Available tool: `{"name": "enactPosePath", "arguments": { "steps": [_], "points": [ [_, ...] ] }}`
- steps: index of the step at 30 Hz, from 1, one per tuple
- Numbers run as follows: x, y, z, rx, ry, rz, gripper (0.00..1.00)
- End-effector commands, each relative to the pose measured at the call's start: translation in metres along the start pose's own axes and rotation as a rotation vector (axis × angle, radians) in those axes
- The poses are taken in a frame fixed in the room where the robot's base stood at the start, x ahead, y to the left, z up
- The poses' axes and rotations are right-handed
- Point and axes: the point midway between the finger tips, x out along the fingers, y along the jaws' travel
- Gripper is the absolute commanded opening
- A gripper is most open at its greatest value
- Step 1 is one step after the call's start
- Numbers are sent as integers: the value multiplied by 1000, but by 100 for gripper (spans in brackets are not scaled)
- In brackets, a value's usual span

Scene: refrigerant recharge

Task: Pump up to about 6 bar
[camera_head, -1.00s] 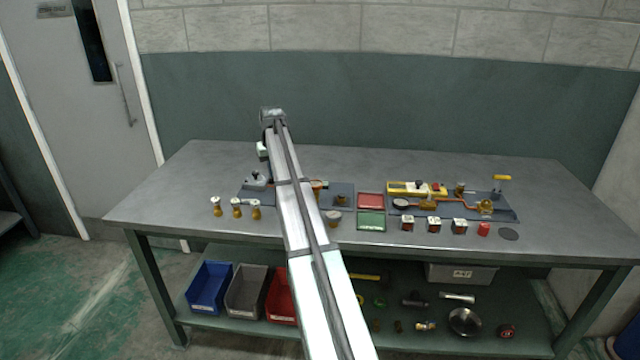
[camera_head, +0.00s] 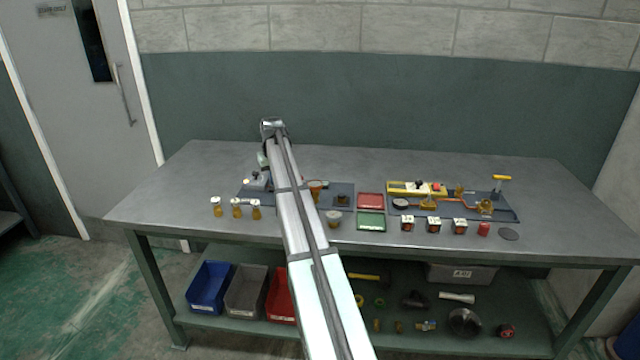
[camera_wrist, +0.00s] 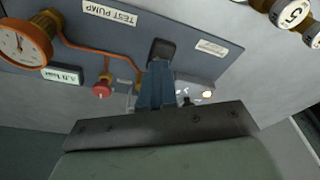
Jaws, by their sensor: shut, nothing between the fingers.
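The test pump board is a dark blue-grey plate on the left of the bench in the head view (camera_head: 343,188). The gauge needle is too small to read reliably. A black part (camera_wrist: 161,50) shows just beyond my fingertips; whether they touch it is unclear. My gripper (camera_wrist: 157,83) is shut and empty over the board, hiding part of the pump. In the head view, my arm hides much of the board.
Several brass pieces with white numbered tops (camera_head: 236,208) stand at the board's front left. Red (camera_head: 370,200) and green trays (camera_head: 371,221) lie mid-bench. A second board (camera_head: 508,211) with yellow gear is at right. The bench's back is clear.

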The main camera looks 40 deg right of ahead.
Motion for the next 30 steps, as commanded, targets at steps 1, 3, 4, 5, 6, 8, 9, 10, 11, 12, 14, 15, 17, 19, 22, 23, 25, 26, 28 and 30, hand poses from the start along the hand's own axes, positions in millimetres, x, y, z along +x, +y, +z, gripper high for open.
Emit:
{"name": "enactPosePath", "arguments": {
  "steps": [1,3,4,5,6,8,9,10,11,12,14,15,17,19,22,23,25,26,28,30],
  "points": [
    [3,0,0,0,1,1,0],
    [6,0,0,0,1,1,0],
    [7,0,1,0,1,1,0],
    [8,0,1,0,1,1,0],
    [9,1,1,0,1,1,0],
    [12,1,2,0,2,1,0],
    [12,1,1,0,2,1,0],
    [12,1,1,0,3,1,0],
    [12,1,1,0,3,1,0],
    [11,1,1,0,3,1,0],
    [9,1,0,0,3,1,0],
    [7,1,0,0,3,1,0],
    [3,1,-1,0,2,1,0],
    [-3,1,-2,0,3,1,0],
    [-13,1,-4,0,3,1,0],
    [-16,1,-4,0,3,1,0],
    [-22,1,-6,0,1,1,0],
    [-24,1,-6,0,1,1,0],
    [-31,0,-8,0,2,1,0],
    [-37,0,-8,0,2,1,0]
  ]
}}
